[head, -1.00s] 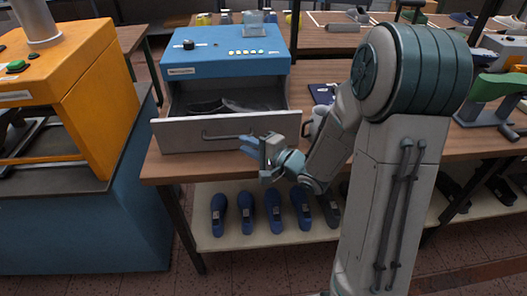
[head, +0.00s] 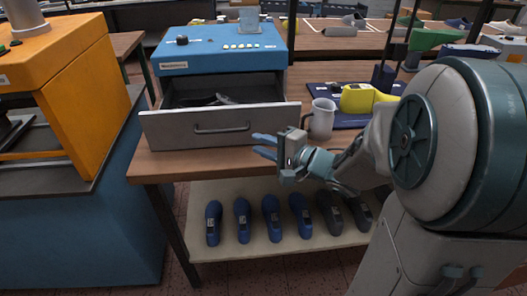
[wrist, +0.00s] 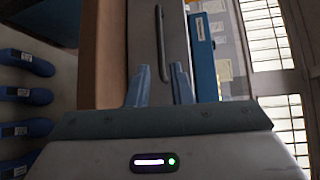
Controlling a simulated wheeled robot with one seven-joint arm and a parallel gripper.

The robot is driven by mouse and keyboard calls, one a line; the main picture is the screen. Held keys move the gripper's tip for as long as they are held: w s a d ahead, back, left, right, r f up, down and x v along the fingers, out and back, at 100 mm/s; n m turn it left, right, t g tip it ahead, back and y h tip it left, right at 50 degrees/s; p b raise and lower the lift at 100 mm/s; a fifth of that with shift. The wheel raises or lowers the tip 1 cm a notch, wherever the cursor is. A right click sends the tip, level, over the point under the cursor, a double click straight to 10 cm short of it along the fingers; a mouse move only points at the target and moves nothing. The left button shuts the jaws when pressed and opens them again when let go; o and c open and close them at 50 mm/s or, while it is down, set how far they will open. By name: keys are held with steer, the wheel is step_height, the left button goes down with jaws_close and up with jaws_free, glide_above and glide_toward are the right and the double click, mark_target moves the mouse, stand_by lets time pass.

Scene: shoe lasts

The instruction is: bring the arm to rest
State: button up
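My gripper (head: 265,145) is held in front of the workbench, to the right of and below the drawer handle in the head view. Its two blue fingers stand apart with nothing between them. In the wrist view the fingers (wrist: 159,88) are parted too, with the drawer front and its handle (wrist: 161,45) beyond them. The grey drawer (head: 180,131) of the blue machine (head: 220,50) stands pulled out, with dark items inside that I cannot make out. The gripper is apart from the handle (head: 221,128).
A grey mug (head: 321,118) and a yellow shoe last (head: 357,98) are on the bench behind my arm. Blue and dark lasts (head: 272,218) line the shelf below. An orange machine (head: 60,85) stands at the left. The floor in front shows little free room.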

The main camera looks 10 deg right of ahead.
stand_by(0.5)
steer(key=d+r+n+h+p, duration=0.3)
steer(key=d+r+h+p, duration=0.25)
steer(key=d+h, duration=0.55)
steer(key=s+a+n+g+p, duration=0.2)
steer(key=s+n+g+p, duration=0.1)
steer(key=s, duration=0.5)
steer(key=s+a+r+n+g+p, duration=0.1)
steer(key=s+a+n+g+p, duration=0.1)
steer(key=s+g, duration=0.4)
steer(key=s+n+p, duration=0.1)
steer(key=s+n, duration=0.1)
steer(key=s, duration=0.1)
steer(key=shift+s+n, duration=0.25)
steer(key=shift+n, duration=0.15)
